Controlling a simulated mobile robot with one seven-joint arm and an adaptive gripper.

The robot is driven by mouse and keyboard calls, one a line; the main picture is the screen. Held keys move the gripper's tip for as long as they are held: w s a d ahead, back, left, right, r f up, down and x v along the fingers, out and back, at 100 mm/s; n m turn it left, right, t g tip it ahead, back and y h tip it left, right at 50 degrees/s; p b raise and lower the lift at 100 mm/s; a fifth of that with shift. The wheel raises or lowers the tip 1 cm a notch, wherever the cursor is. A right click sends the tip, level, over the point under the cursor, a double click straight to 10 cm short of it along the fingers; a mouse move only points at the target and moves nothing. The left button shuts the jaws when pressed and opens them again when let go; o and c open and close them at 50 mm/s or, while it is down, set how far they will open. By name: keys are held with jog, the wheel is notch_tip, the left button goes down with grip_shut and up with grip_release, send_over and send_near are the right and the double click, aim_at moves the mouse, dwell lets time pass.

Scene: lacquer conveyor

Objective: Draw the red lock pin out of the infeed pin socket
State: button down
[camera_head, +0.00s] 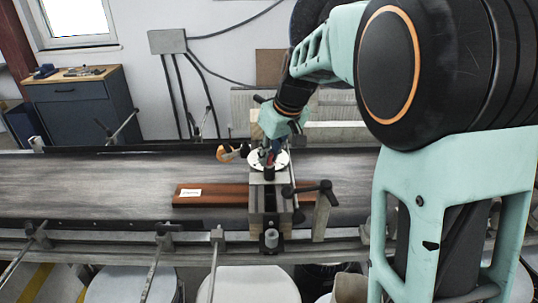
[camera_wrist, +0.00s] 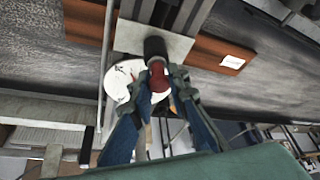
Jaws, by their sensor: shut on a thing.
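The red lock pin (camera_wrist: 158,82) shows in the wrist view between my fingertips. My gripper (camera_wrist: 162,88) is shut on it. The dark round pin socket (camera_wrist: 155,48) is right at the pin's far end, on a grey plate (camera_wrist: 170,46). How deep the pin sits in the socket cannot be told. In the head view my gripper (camera_head: 268,155) points down over the bracket that spans the conveyor, at a white disc (camera_head: 255,163). The pin is mostly hidden there by my fingers.
The dark conveyor belt (camera_head: 90,180) runs left to right. A reddish-brown board (camera_head: 225,196) with a white label lies on it, under the bracket. A black-handled clamp (camera_head: 315,188) stands right of the bracket, and an orange item (camera_head: 229,154) left. A blue cabinet (camera_head: 80,105) stands behind.

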jog(key=shift+r+p, duration=1.9)
jog(key=shift+r, duration=1)
jog(key=shift+r+p, duration=1.05)
jog(key=shift+r, duration=0.45)
jog(key=shift+s+f, duration=0.1)
